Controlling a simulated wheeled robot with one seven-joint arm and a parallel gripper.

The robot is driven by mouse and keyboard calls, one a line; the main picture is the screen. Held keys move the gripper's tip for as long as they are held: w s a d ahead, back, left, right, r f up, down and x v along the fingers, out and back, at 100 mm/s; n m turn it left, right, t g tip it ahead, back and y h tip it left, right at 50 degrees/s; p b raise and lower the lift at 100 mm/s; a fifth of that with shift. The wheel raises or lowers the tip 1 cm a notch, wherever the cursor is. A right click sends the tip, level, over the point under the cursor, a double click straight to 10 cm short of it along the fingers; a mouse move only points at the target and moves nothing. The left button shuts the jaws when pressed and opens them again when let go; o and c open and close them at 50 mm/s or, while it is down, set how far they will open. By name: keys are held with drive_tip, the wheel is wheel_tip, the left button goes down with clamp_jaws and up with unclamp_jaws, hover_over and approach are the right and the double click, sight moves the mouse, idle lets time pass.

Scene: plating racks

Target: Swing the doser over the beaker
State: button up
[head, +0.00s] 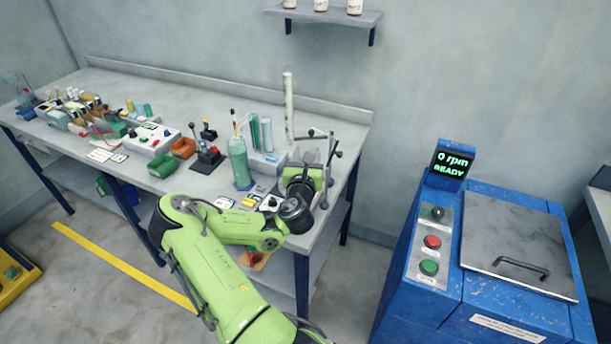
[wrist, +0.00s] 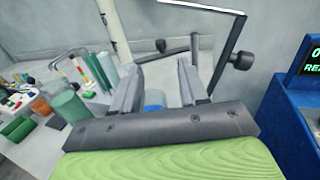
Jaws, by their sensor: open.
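My gripper (head: 302,172) is at the right end of the bench, its jaws apart and empty. In the wrist view my gripper (wrist: 155,80) points toward a pale upright post (wrist: 114,28) and a metal rod assembly, which I take to be the doser (wrist: 225,55). The doser has a bent bar and dark knobs; in the head view it (head: 331,150) rises just behind and right of my gripper. The bar's lower end runs behind the right finger; contact cannot be told. A blue patch shows between the fingers, partly hidden. I cannot clearly pick out the beaker.
A teal cylinder (head: 239,165) stands left of my gripper, near small trays and instruments on the bench (head: 130,84). A blue machine (head: 400,290) with a lit display stands right, across a floor gap. A wall shelf (head: 325,15) hangs above.

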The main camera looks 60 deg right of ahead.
drive_tip(key=b+v, duration=0.2)
drive_tip(key=v, duration=0.2)
drive_tip(key=shift+c, duration=0.2)
